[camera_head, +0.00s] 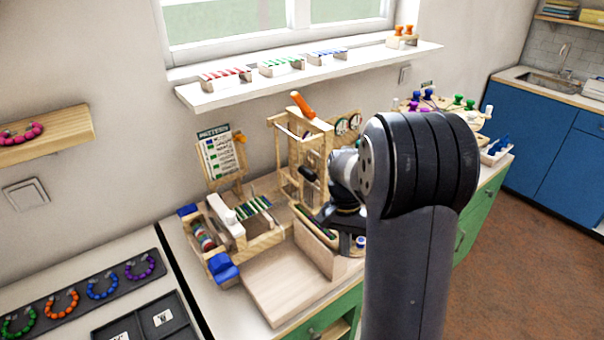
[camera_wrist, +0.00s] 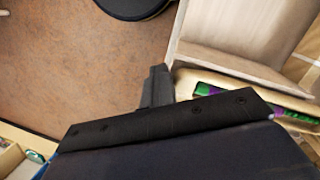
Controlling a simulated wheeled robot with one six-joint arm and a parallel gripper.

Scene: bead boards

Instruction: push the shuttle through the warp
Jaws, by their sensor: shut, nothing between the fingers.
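A small wooden loom (camera_head: 262,240) stands on the counter in the head view, with blue knobs at its left end. Dark green and white warp strips (camera_head: 252,208) lie across it, beside a white bar (camera_head: 228,213). My gripper (camera_wrist: 157,85) shows in the wrist view as dark fingers, shut and empty, with floor behind them. In the wrist view, a green and purple strip (camera_wrist: 208,89) lies in a pale wooden ledge to the right of the fingers. I cannot tell whether it is the shuttle.
A pale wooden board (camera_head: 285,282) lies in front of the loom. A wooden frame with an orange handle (camera_head: 302,104) rises behind. A pattern card (camera_head: 218,156) stands at the back left. Bead bracelets (camera_head: 102,287) lie on a dark board at left. A shelf (camera_head: 235,97) holds small racks.

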